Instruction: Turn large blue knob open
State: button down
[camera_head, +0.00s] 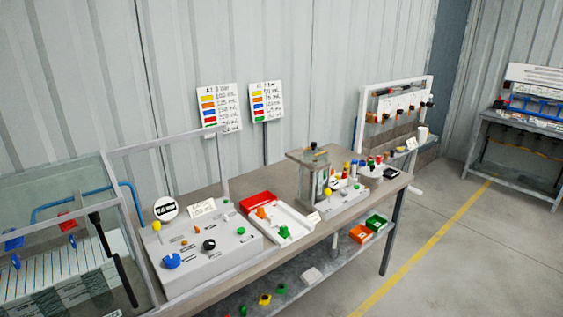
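A large blue knob (172,261) sits at the front left of a grey control box (215,262) on the long workbench. It stands out from the top face of the box and nothing covers it. It is too small in this view to tell its exact turn position. My gripper is not in view.
A glass-walled enclosure (60,240) stands close on the left. Open floor (450,270) lies at right.

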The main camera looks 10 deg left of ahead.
aim_at(174, 259)
jog(key=u, duration=1.45)
jog(key=i+u, duration=0.15)
jog(key=i, duration=0.3)
jog(key=i+l+u, duration=0.15)
jog(key=i, duration=0.25)
jog(key=i+l+u, duration=0.15)
jog(key=i, duration=0.3)
jog(key=i+l+u, duration=0.15)
jog(key=i, duration=0.25)
